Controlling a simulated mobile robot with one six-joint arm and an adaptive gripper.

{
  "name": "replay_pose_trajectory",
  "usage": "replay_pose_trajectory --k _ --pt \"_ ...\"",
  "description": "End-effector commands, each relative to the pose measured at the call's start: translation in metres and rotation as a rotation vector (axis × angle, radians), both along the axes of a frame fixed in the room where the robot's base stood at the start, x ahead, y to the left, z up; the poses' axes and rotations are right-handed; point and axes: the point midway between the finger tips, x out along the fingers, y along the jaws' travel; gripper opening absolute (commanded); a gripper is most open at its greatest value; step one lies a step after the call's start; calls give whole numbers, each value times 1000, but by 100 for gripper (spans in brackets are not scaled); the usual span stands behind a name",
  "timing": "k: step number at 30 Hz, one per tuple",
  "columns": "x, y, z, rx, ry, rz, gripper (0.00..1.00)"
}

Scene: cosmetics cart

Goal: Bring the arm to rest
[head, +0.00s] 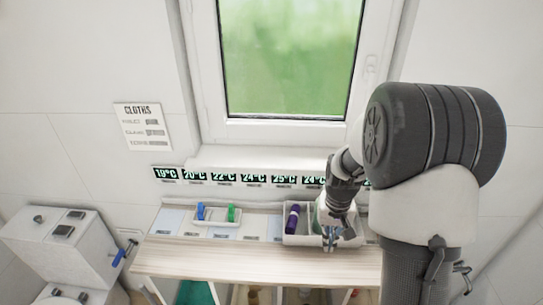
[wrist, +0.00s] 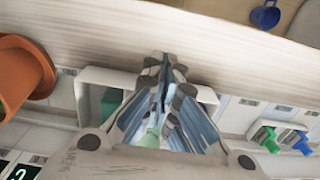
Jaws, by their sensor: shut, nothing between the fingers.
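My gripper (head: 329,240) is above the right part of the cart top (head: 200,252), over or just in front of a white tray (head: 297,240). I cannot tell whether it touches the tray. In the wrist view my gripper (wrist: 164,62) has its fingers together with nothing held between them. A purple bottle (head: 291,219) lies or stands in the tray's left part. A green item shows partly behind my gripper, and my fingers hide much of the tray in the wrist view.
A small white tray (head: 217,222) holds a blue item (head: 201,211) and a green item (head: 232,213). Number displays (head: 224,177) line the wall under the window. An orange object (wrist: 22,75) is at the wrist view's left. The cart top's left front is clear.

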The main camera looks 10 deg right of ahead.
Motion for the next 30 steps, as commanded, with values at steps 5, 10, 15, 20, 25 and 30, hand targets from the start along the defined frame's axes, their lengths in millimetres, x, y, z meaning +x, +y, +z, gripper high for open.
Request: replay_pose_trajectory --k 5,10,15,20,25,30 --pt "-2 7 19 -7 -22 14 0" --pt "-21 33 79 -25 -91 65 0" --pt "-60 65 138 -42 -170 129 0" --pt "-105 91 176 -54 -247 188 0" --pt "-155 112 198 -62 -327 248 0" --pt "-190 124 203 -65 -380 289 0"
